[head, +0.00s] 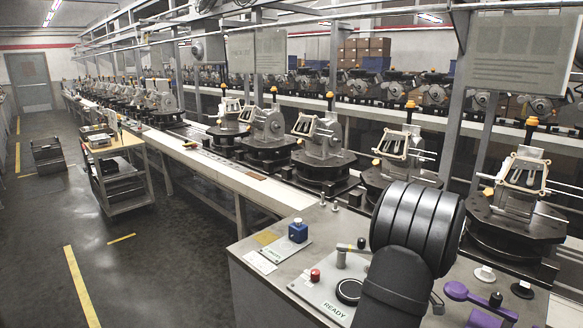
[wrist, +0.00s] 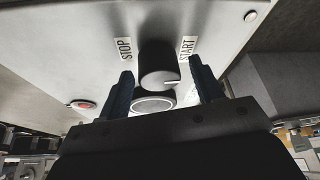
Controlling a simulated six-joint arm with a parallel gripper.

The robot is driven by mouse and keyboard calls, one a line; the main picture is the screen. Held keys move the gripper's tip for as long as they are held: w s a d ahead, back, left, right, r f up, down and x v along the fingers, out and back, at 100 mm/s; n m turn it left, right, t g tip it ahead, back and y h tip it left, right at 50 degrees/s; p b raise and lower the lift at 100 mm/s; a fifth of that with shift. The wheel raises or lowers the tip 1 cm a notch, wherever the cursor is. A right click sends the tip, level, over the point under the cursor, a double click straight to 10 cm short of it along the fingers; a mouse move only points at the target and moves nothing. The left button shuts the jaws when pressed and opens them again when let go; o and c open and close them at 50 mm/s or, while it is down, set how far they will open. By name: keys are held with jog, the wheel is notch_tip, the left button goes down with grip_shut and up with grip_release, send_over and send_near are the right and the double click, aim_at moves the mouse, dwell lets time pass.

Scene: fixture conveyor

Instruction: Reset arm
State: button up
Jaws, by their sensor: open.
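My gripper (wrist: 161,66) is open in the wrist view. Its two dark blue fingers stand on either side of a black rotary knob (wrist: 160,62) with a white mark, with a gap visible on both sides. The knob sits on a light panel (wrist: 55,45) between a STOP label (wrist: 123,49) and a START label (wrist: 188,48). A round part with a pale ring (wrist: 153,102) shows between the fingers, partly hidden by the gripper body. In the head view my black arm blocks part of the workbench (head: 245,283), and the fingers are hidden.
A red button (wrist: 82,104) is left of the fingers. In the head view, a blue block (head: 298,231), a red knob (head: 315,275), a READY label (head: 335,311) and a purple handle (head: 480,298) are on the bench. Fixtures (head: 318,160) line the conveyor behind. A cart (head: 120,185) stands left.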

jog(key=m+t+h, duration=0.1)
jog(key=m, duration=0.2)
jog(key=shift+f+m, duration=0.15)
jog(key=shift+m, duration=0.25)
jog(key=m, duration=0.2)
jog(key=m+t+h, duration=0.1)
jog(key=m, duration=0.2)
jog(key=shift+h, duration=0.3)
jog(key=m+h, duration=0.1)
jog(key=m, duration=0.3)
jog(key=shift+h, duration=0.4)
jog(key=shift+m+h, duration=0.5)
jog(key=shift+m, duration=1.1)
jog(key=shift+m, duration=0.4)
jog(key=shift+n, duration=0.8)
jog(key=shift+n+y, duration=1)
jog(key=shift+n, duration=1.1)
